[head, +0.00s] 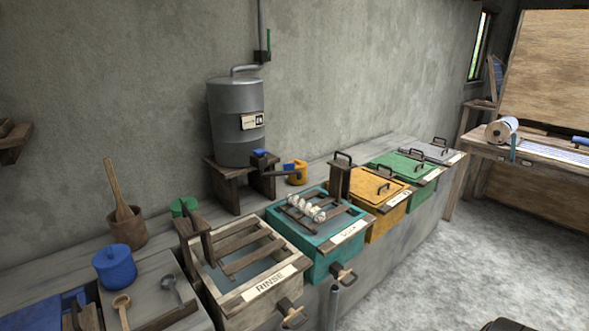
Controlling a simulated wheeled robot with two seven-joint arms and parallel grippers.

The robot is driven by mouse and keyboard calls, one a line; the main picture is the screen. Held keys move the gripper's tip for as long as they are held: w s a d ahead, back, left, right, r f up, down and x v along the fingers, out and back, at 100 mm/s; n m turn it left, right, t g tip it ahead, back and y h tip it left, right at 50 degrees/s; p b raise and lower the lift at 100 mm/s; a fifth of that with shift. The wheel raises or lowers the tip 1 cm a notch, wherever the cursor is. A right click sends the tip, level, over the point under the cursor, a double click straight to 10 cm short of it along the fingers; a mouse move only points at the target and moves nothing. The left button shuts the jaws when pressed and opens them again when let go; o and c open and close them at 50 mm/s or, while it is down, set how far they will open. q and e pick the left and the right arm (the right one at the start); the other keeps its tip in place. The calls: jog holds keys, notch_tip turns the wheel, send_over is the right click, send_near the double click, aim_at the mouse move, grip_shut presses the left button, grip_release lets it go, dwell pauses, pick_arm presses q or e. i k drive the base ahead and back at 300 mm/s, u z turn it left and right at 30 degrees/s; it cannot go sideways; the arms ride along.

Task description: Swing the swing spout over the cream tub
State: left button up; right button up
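The cream tub labelled RINSE (226,295) stands at the lower middle of the head view, with wooden slats across its open top. A grey metal tank (236,100) stands behind it on a wooden stand. A short dark arm with blue on it, which looks like the swing spout (285,169), sticks out to the right at the foot of the tank. It points toward the yellow pot and the back of the teal tub, not over the cream tub. Its tip is too small to tell clearly. Neither of my grippers shows.
The teal tub (314,270) with white rolls on its slats stands right of the cream tub. Lidded yellow (384,186), green (404,165) and grey (436,151) tubs follow. A yellow pot (297,175) sits by the spout.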

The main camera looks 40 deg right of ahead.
aim_at(288, 168)
jog(key=z, duration=0.55)
jog(key=k, duration=0.65)
jog(key=z, duration=1.15)
jog(key=i, duration=0.55)
jog(key=z, duration=1)
jog(key=i, duration=1.45)
jog(key=u, duration=0.55)
